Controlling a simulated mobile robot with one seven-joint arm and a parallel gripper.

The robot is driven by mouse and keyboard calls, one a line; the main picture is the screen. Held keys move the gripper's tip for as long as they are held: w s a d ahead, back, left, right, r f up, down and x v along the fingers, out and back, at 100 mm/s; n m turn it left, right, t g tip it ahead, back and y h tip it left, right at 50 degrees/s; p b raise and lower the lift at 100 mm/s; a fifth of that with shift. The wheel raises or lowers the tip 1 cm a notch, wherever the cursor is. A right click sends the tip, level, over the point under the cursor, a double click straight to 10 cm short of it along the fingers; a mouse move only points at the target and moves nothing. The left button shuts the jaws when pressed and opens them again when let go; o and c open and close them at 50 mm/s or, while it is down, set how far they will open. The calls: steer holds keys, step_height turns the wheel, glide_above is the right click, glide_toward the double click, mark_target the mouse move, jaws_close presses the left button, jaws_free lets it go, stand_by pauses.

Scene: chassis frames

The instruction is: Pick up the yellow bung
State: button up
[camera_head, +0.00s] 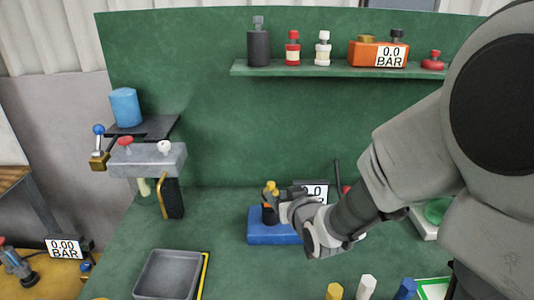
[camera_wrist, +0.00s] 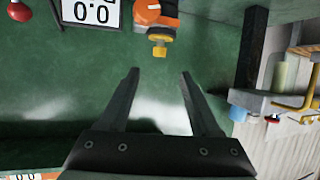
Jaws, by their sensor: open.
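The yellow bung (camera_head: 271,186) appears to be the small yellow piece on an orange and black fitting (camera_head: 268,208), which stands at the blue block (camera_head: 262,233) on the bench. In the wrist view the yellow bung (camera_wrist: 160,44) shows at the end of the orange fitting (camera_wrist: 155,17), beyond the fingertips and roughly in line with the gap between them. My gripper (camera_wrist: 157,76) is open, with nothing between its fingers. In the head view my gripper (camera_head: 284,193) is close beside the bung, at its right; contact cannot be told there.
A gauge display (camera_head: 316,190) and a red knob (camera_wrist: 19,11) are close by. A grey tray (camera_head: 168,274) lies front left. Yellow (camera_head: 334,291), white (camera_head: 366,288) and blue (camera_head: 405,289) pegs stand at the front. A shelf (camera_head: 330,69) with bottles is above.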

mark_target(272, 187)
steer(key=x, duration=0.6)
steer(key=shift+f, duration=0.15)
steer(key=shift+f+x, duration=0.1)
steer(key=shift+x, duration=1.15)
steer(key=shift+f+x, duration=0.15)
steer(key=shift+x, duration=1.1)
steer(key=shift+s+d, duration=0.1)
jaws_close()
